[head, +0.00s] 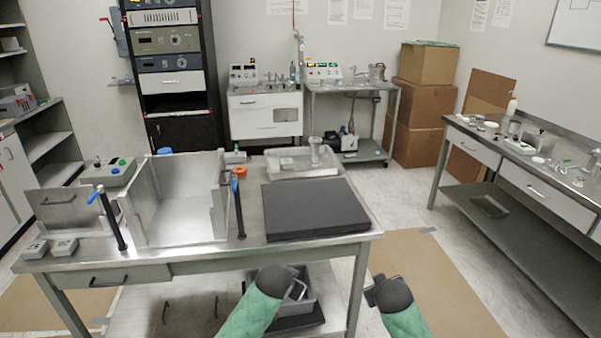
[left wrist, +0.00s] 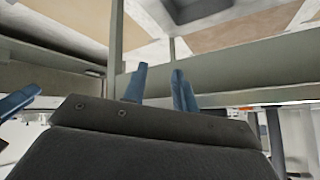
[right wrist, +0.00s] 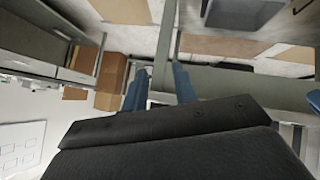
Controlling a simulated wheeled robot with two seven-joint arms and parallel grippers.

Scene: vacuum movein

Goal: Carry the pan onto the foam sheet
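A shallow, pale metal pan (head: 292,175) sits at the back right of the metal bench, with a flanged metal piece standing in it. The dark grey foam sheet (head: 315,209) lies flat on the bench in front of the pan, with its top bare. My left gripper (head: 298,290) is in front of the bench, below its top. My right gripper (head: 371,294) is right of it, by the bench's front right leg. Both are apart from the pan and the foam. The wrist views show blue fingers spread with nothing between them, on the left (left wrist: 158,82) and right (right wrist: 160,80).
An open metal chamber (head: 180,215) with blue-handled clamps stands left of the foam. A grey bin (head: 312,306) sits on the bench's lower shelf, partly hidden by my left arm. A side bench (head: 530,180) stands at right. Floor is clear between the benches.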

